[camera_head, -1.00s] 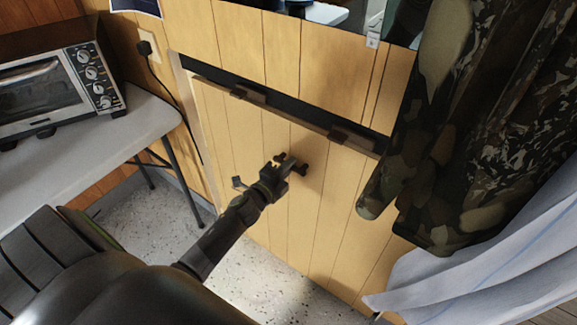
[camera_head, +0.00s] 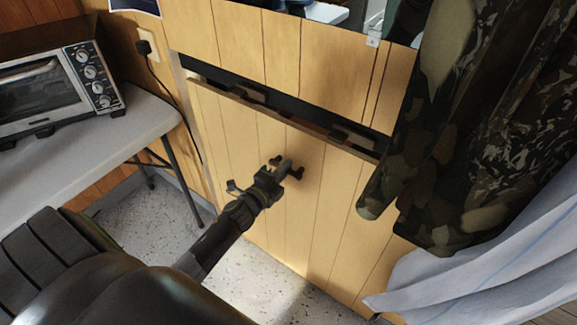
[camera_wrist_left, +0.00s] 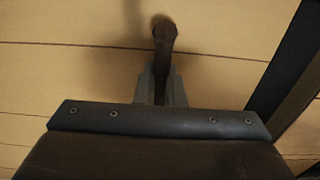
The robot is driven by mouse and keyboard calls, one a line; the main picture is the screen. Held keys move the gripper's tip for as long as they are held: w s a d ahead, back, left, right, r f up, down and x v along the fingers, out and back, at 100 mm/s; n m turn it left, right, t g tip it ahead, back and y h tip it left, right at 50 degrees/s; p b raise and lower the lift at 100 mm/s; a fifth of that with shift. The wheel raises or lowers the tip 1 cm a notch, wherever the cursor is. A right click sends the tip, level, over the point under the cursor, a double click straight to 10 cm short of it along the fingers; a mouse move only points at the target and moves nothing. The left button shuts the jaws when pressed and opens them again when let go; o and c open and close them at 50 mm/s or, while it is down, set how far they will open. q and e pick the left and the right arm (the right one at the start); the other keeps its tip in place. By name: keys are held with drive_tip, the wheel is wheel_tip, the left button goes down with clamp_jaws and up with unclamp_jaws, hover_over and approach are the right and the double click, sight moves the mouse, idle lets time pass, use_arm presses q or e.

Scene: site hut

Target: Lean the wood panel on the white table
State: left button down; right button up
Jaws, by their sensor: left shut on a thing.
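The wood panel (camera_head: 325,195) is a pale, plank-lined board standing upright against the wall below a dark gap. A small dark handle (camera_head: 298,174) sticks out of its face. My left gripper (camera_head: 286,168) is shut on this handle, in front of the panel's upper middle. In the left wrist view, the gripper's fingers (camera_wrist_left: 161,88) close around the dark handle (camera_wrist_left: 164,38), with the panel (camera_wrist_left: 70,60) behind. The white table (camera_head: 150,120) stands at the left, apart from the panel. My right gripper is not in view.
A toaster oven (camera_head: 65,85) stands on the table, with a cord running to a wall socket (camera_head: 146,46). A camouflage garment (camera_head: 440,130) and a pale striped cloth (camera_head: 490,260) hang at the right, near the panel. Speckled floor (camera_head: 160,225) shows clear between the table and panel.

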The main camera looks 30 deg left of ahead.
use_arm(q)
drive_tip(key=shift+s+d+r, duration=0.1)
drive_tip(key=shift+s+r, duration=0.05)
drive_tip(key=shift+r, duration=0.15)
drive_tip(key=shift+s+r, duration=0.25)
drive_tip(key=shift+s, duration=0.55)
drive_tip(key=shift+s, duration=0.1)
drive_tip(key=shift+s+d+r, duration=0.2)
drive_tip(key=shift+s, duration=0.65)
drive_tip(key=shift+s+d+r, duration=0.15)
drive_tip(key=shift+s+r, duration=0.05)
drive_tip(key=shift+s, duration=0.7)
drive_tip(key=shift+s+d+r+p, duration=0.15)
drive_tip(key=shift+s+d, duration=0.05)
drive_tip(key=shift+s, duration=0.6)
drive_tip(key=shift+s+d+r+p, duration=0.15)
drive_tip(key=shift+s, duration=0.75)
